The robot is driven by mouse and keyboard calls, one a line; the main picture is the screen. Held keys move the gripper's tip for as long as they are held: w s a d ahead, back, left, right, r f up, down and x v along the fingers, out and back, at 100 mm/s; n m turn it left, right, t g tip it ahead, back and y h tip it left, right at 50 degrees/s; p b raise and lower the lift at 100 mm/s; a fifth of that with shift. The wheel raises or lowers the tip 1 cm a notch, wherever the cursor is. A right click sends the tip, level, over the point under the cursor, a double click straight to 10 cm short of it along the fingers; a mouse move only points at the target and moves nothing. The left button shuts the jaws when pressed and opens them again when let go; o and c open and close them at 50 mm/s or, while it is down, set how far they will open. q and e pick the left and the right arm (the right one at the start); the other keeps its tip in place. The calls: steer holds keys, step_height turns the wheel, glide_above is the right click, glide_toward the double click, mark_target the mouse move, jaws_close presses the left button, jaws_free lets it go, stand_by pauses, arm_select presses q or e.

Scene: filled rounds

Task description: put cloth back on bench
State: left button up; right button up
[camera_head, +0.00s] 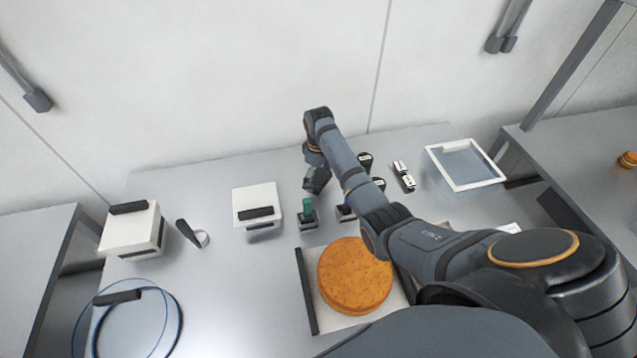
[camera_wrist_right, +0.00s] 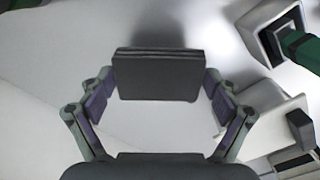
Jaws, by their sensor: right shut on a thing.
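My right gripper (camera_head: 316,182) is over the back middle of the grey bench (camera_head: 225,290), just behind a small stand with a green top. In the right wrist view the same gripper (camera_wrist_right: 158,98) has its two fingers against the sides of a dark grey, flat, layered block that looks like the folded cloth (camera_wrist_right: 157,77). The cloth is held between the finger pads, with pale, blurred surface behind it. In the head view the cloth is too small and dark to tell from the gripper. My left gripper is not in view.
A green-topped stand (camera_head: 308,213) and a white box (camera_head: 252,197) are close to the gripper. A large orange round (camera_head: 355,272) lies on a tray under my arm. A white frame tray (camera_head: 465,164) is at the back right. A blue hoop (camera_head: 178,310) lies front left.

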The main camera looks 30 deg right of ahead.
mark_target(319, 179)
steer(key=f, duration=0.2)
steer(key=shift+s+f, duration=0.2)
steer(key=shift+f, duration=0.7)
steer(key=o, duration=1)
steer(key=shift+r, duration=0.1)
steer(key=shift+c, duration=0.2)
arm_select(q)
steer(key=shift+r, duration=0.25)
arm_select(e)
step_height(319, 179, up, 12)
steer(key=shift+w+f+b, duration=0.1)
steer(key=shift+f+b, duration=0.05)
steer(key=shift+b, duration=0.6)
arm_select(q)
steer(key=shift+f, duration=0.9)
arm_select(e)
steer(key=shift+r, duration=0.3)
